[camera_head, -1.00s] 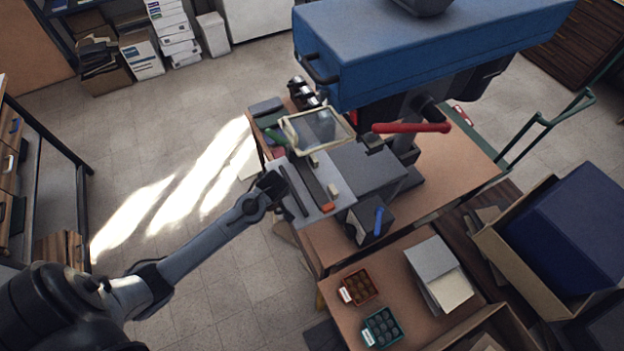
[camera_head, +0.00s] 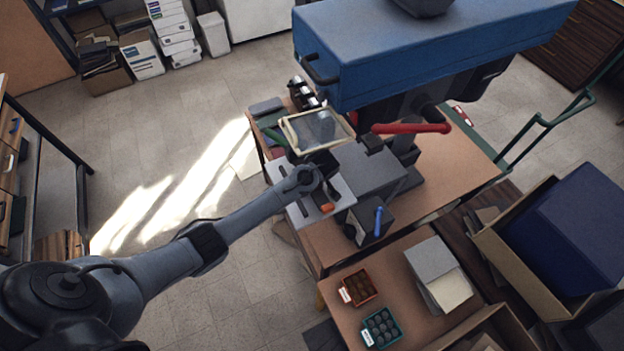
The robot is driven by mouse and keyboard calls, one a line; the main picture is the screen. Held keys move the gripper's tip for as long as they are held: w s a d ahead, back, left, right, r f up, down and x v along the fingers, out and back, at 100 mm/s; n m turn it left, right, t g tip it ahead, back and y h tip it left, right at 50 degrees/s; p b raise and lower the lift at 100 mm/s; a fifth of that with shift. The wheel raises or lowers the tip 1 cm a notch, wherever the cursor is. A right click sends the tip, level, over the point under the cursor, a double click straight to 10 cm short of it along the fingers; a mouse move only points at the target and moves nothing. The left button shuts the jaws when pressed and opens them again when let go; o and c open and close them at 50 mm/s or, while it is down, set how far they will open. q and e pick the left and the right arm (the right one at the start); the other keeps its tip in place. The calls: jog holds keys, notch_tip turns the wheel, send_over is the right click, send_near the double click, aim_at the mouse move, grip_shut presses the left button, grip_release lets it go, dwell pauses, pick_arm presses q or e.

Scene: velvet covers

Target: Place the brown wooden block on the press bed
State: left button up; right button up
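The press bed (camera_head: 343,194) is a light grey plate with dark slots, on the bench in front of the grey machine body. My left gripper (camera_head: 325,166) is over the far part of this plate, just in front of the framed clear panel (camera_head: 318,129). Its dark body covers what lies beneath it. I cannot see whether its fingers are apart or hold anything. I cannot make out the brown wooden block for sure. A small orange piece (camera_head: 327,208) lies on the plate's near part. My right gripper is not in view.
A blue press head (camera_head: 420,45) with a red lever (camera_head: 411,128) hangs over the bench. A blue-handled part (camera_head: 378,221) stands right of the plate. Red (camera_head: 359,288) and green (camera_head: 382,328) trays sit on the nearer table. Floor left of the bench is open.

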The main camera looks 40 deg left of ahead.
pick_arm(q)
jog(key=shift+f, duration=0.15)
jog(key=shift+s+f, duration=0.1)
jog(key=shift+f, duration=0.05)
jog(key=shift+f, duration=0.2)
jog(key=o, duration=1.2)
jog(key=shift+r, duration=0.1)
